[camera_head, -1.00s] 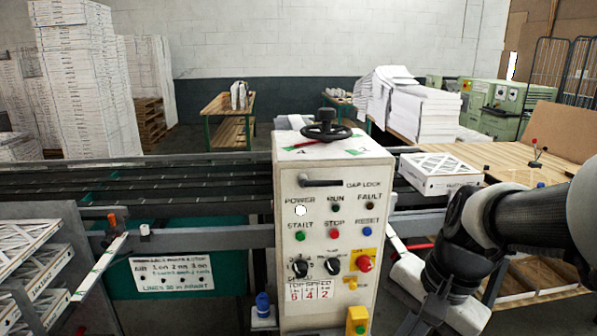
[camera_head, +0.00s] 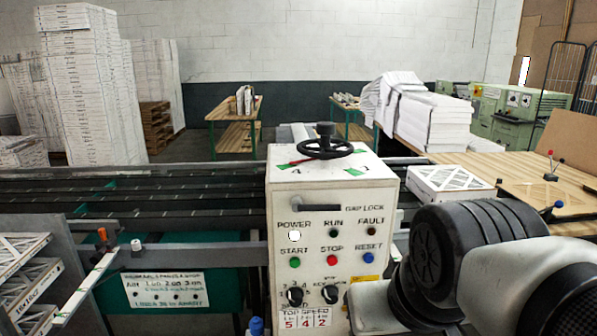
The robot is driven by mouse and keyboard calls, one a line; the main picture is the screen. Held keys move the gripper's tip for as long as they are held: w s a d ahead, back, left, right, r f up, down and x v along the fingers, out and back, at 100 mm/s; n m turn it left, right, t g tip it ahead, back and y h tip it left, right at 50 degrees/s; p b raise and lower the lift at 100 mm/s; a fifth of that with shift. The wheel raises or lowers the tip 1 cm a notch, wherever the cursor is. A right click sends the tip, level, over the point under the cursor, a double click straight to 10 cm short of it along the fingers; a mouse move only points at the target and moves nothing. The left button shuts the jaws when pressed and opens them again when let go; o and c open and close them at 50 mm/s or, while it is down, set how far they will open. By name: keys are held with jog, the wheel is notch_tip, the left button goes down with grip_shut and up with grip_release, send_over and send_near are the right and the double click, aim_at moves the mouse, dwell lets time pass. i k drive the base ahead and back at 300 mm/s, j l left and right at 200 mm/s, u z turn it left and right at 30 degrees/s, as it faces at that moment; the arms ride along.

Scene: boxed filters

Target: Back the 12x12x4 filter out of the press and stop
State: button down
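A white boxed filter with a lattice top (camera_head: 452,182) lies at the near left edge of the wooden table, right of the control box. Its size marking is not readable, so I cannot tell whether it is the 12x12x4 one. The press machine has a white control box (camera_head: 318,218) with a black handwheel (camera_head: 325,148) on top, and dark rollers (camera_head: 130,195) run behind it to the left. No filter shows on the visible rollers. My arm covers the lower right of the control box. My gripper's fingers do not show.
Filters (camera_head: 25,272) sit in a rack at the lower left. A tall stack of white boxes (camera_head: 88,80) stands behind the rollers. The wooden table (camera_head: 505,160) at the right carries a brown board (camera_head: 545,198). Workbenches stand at the back with floor between.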

aim_at(432, 183)
jog(key=l+u, duration=0.1)
jog(key=l, duration=1.9)
jog(key=i+l, duration=0.15)
jog(key=l, duration=0.2)
jog(key=i+l+u, duration=0.1)
jog(key=l, duration=0.25)
jog(key=i+l, duration=0.2)
jog(key=l, duration=0.15)
jog(key=i+l+u, duration=0.35)
jog(key=l, duration=0.25)
jog(key=i+l+u, duration=0.15)
jog(key=i+z, duration=0.3)
jog(key=i, duration=0.35)
